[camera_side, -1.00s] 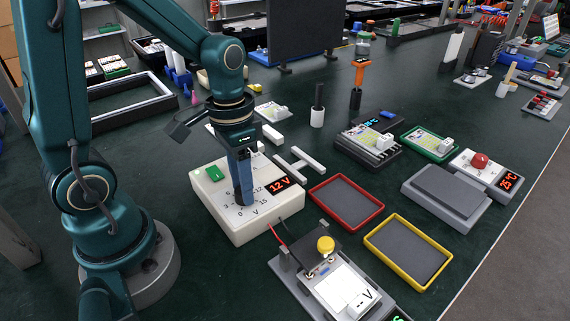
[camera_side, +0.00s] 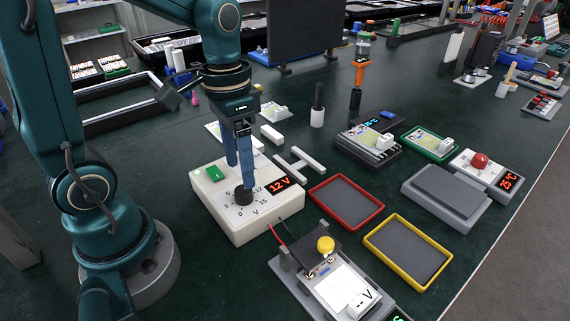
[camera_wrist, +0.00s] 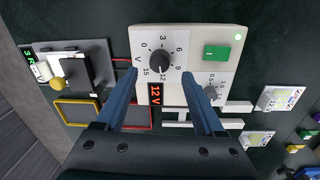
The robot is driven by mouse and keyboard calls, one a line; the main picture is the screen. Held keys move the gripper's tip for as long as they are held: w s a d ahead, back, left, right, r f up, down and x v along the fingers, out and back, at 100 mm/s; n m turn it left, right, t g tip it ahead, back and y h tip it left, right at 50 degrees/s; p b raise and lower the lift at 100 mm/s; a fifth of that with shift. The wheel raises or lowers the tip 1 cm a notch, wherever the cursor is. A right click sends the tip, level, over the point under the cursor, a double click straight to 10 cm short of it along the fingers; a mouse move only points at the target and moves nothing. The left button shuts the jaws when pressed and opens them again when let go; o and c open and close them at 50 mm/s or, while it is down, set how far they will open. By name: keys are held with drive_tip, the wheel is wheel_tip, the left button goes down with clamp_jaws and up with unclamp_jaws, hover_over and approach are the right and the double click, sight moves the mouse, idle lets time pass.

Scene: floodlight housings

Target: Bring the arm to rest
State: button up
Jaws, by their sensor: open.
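My gripper (camera_side: 238,162) is open and empty above the white power supply (camera_side: 232,224). Its two blue fingers point down over the black dial knob (camera_side: 243,195) and stand clear of it. In the wrist view my gripper (camera_wrist: 159,74) has its fingers wide apart, with the knob (camera_wrist: 160,53) just beyond and between the tips. The knob's white mark points at 12, and the red display (camera_side: 280,185) reads 12 V. The green switch (camera_wrist: 216,52) has a lit green lamp near it.
A red tray (camera_side: 346,203) and a yellow tray (camera_side: 408,251) lie empty to the right. A test fixture with a yellow knob (camera_side: 325,245) stands in front. White bars (camera_side: 299,161) lie behind the supply. A dark upright panel (camera_side: 305,28) stands at the back.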

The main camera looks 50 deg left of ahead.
drive_tip(key=shift+r, duration=0.3)
drive_tip(key=shift+d+r, duration=0.15)
drive_tip(key=shift+r, duration=0.2)
drive_tip(key=s+d+r+n+t, duration=0.1)
drive_tip(key=s+d+r+t, duration=0.1)
drive_tip(key=s+r+t, duration=0.2)
drive_tip(key=shift+s+d+t+y, duration=0.3)
drive_tip(key=shift+s+t, duration=0.2)
drive_tip(key=shift+t, duration=0.3)
idle(4.4)
